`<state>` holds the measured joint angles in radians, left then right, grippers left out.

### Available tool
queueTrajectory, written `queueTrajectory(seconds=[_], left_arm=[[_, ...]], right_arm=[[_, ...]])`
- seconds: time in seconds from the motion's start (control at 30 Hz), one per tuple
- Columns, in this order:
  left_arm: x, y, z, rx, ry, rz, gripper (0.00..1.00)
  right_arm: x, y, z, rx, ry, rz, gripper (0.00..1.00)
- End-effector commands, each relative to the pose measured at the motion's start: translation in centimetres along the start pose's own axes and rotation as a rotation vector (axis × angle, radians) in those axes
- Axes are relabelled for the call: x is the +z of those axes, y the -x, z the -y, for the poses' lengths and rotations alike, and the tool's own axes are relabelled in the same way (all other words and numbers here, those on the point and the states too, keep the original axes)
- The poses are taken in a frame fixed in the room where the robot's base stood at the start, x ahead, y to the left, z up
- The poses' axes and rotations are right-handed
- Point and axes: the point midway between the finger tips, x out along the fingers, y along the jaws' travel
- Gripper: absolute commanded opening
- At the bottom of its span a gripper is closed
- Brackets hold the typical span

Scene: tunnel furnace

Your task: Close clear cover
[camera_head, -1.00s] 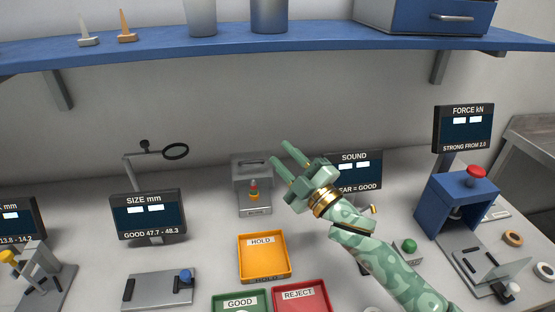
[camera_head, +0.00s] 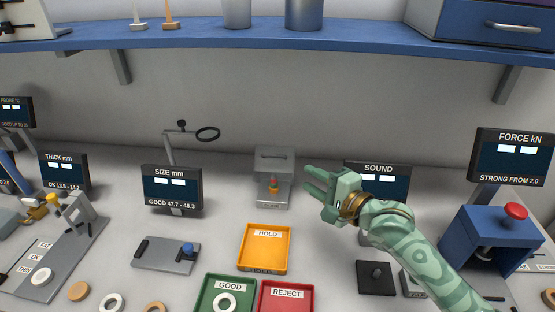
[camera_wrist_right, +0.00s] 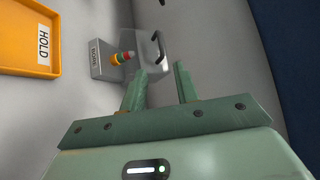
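A pale grey, see-through-looking cover (camera_head: 275,160) with a handle stands at the back of a small grey station, left of my right gripper; I cannot tell its exact angle. In the right wrist view the cover (camera_wrist_right: 146,56) shows a dark handle and lies just beyond the fingers. A small stacked red, green and orange piece (camera_head: 273,185) stands on the station's base in front of it. My right gripper (camera_head: 310,182) is open and empty, with its fingers pointing left toward the station, apart from it as far as I can see. My left gripper is not in view.
An orange HOLD tray (camera_head: 244,266), a green GOOD tray (camera_head: 205,297) and a red REJECT tray (camera_head: 263,297) sit in front. The SOUND display (camera_head: 378,178) is behind my right arm. The blue force press (camera_head: 490,235) is at right. A blue shelf (camera_head: 200,42) runs above.

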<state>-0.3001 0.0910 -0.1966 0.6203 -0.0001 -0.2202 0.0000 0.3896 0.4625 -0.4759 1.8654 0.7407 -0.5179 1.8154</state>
Motion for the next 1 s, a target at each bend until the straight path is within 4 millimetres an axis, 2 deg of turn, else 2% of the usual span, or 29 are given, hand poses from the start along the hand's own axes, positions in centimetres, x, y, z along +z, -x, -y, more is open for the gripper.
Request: queueTrajectory(seconds=[0.3,0.5,0.7,0.97,1.0], left_arm=[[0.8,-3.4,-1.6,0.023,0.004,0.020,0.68],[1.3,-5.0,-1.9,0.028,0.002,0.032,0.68],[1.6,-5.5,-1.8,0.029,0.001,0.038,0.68],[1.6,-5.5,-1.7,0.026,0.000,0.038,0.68],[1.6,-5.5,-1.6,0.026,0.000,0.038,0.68]], right_arm=[[-0.1,-8.3,-0.6,0.000,0.001,0.000,0.31],[-0.1,-12.1,-0.5,0.000,0.002,0.000,0.31],[-0.1,-13.8,-0.1,-0.001,0.003,0.000,0.31],[0.0,-13.9,0.1,-0.002,0.004,0.000,0.31],[0.0,-13.9,0.1,-0.002,0.004,0.000,0.28]])
